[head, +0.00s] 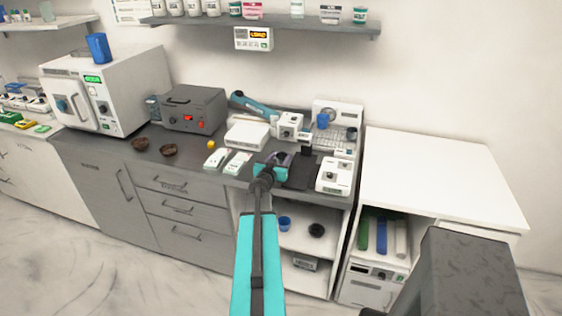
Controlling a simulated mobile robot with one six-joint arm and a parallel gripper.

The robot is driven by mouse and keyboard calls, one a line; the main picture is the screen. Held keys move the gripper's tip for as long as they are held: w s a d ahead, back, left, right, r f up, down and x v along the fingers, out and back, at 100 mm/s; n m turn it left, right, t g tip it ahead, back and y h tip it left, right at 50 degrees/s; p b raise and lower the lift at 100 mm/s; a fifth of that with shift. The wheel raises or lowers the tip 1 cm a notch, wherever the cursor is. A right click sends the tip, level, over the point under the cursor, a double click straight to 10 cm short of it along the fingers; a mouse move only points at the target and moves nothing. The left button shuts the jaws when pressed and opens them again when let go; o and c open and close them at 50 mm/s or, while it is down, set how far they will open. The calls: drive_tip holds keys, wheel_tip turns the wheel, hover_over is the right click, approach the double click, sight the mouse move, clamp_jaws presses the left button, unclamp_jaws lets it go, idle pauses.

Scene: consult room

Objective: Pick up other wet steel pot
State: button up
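I cannot make out a steel pot for certain in the head view. My arm reaches up from the bottom middle, and my gripper (273,165) is at the front edge of the dark grey counter (203,167). A small dark object (285,157) shows at the gripper's far side; I cannot tell whether it is a pot or part of the gripper. The arm hides the near side, so I cannot see whether the fingers are open or shut.
Two brown bowls (139,144) (168,150) and white devices (333,176) stand on the counter. Blue cups stand on the white oven (98,47) and the open shelf (285,223). The white table (440,180) at right has a clear top.

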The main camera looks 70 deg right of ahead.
drive_tip(key=c, duration=0.3)
drive_tip(key=shift+r, duration=0.15)
drive_tip(key=shift+c, duration=0.2)
wheel_tip(320, 180, up, 10)
drive_tip(key=p, duration=0.2)
idle(0.6)
